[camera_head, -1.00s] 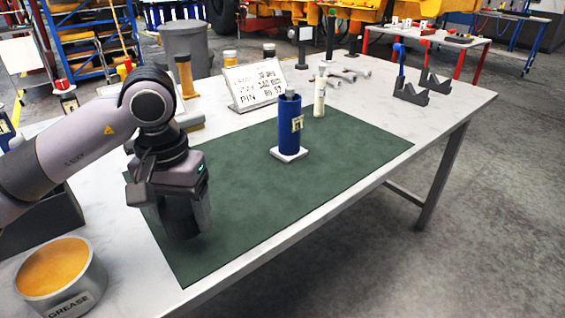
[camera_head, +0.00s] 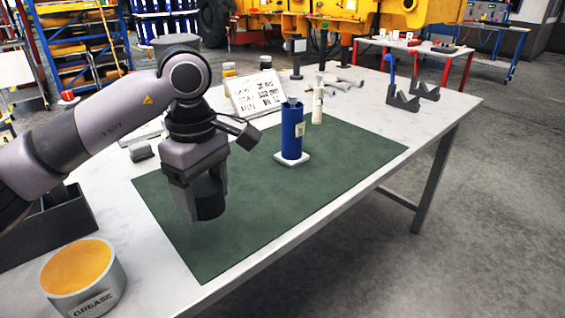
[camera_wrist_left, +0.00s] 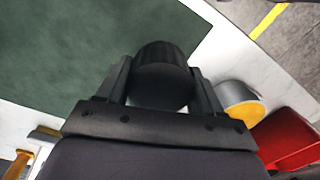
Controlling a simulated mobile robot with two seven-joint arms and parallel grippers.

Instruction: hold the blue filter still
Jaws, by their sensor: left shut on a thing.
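The blue filter (camera_head: 291,135) stands upright on a small white base (camera_head: 291,159) on the green mat (camera_head: 330,170). It has a pale label, and a grey piece shows at its top. My left gripper (camera_head: 207,204) is over the left part of the mat, left of the filter and apart from it. It points down and is shut on a black cylinder, which shows between the fingers in the left wrist view (camera_wrist_left: 163,65). The filter does not show clearly in that view. My right gripper is in neither view.
A grease tin (camera_head: 80,280) stands at the table's front left, beside a dark tray (camera_head: 50,225). A lettered sign (camera_head: 256,92), a white bottle (camera_head: 317,104) and black V-shaped stands (camera_head: 403,97) are behind the filter. The mat between gripper and filter is clear.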

